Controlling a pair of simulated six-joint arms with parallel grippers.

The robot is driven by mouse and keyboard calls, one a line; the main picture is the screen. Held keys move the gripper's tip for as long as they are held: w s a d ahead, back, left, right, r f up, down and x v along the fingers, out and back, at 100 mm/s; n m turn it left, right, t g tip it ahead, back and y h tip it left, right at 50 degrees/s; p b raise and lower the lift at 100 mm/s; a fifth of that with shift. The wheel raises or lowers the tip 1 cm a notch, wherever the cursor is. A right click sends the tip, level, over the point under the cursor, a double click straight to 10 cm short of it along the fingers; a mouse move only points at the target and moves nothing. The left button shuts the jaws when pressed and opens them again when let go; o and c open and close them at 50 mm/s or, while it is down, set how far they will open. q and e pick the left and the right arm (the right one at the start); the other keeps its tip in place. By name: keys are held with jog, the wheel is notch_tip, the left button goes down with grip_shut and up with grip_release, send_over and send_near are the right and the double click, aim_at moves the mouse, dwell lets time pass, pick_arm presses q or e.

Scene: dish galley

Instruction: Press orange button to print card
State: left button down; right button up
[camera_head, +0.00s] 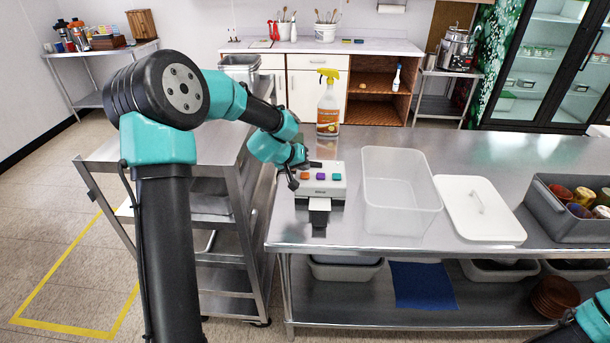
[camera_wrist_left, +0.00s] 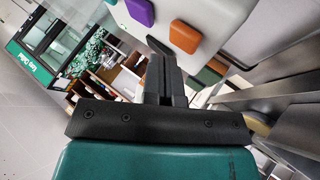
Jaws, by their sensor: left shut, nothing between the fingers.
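A white card printer (camera_head: 326,190) stands on the steel table with a row of coloured buttons on top. Its orange button (camera_head: 306,175) is at the left of the row, next to a purple button (camera_head: 320,176) and a teal one (camera_head: 336,177). My left gripper (camera_head: 293,182) is shut and empty at the printer's left side, close to the orange button. In the left wrist view the shut fingers (camera_wrist_left: 163,65) point toward the orange button (camera_wrist_left: 185,36), with the purple button (camera_wrist_left: 140,12) beyond. I cannot tell whether they touch it. My right gripper is not in view.
A spray bottle (camera_head: 328,105) stands behind the printer. A clear bin (camera_head: 398,195), a white lid (camera_head: 480,210) and a grey crate (camera_head: 570,215) fill the table to the right. A steel cart (camera_head: 225,160) stands at the left.

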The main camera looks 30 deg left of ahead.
aim_at(304, 174)
pick_arm(q)
jog(key=shift+r, duration=2.65)
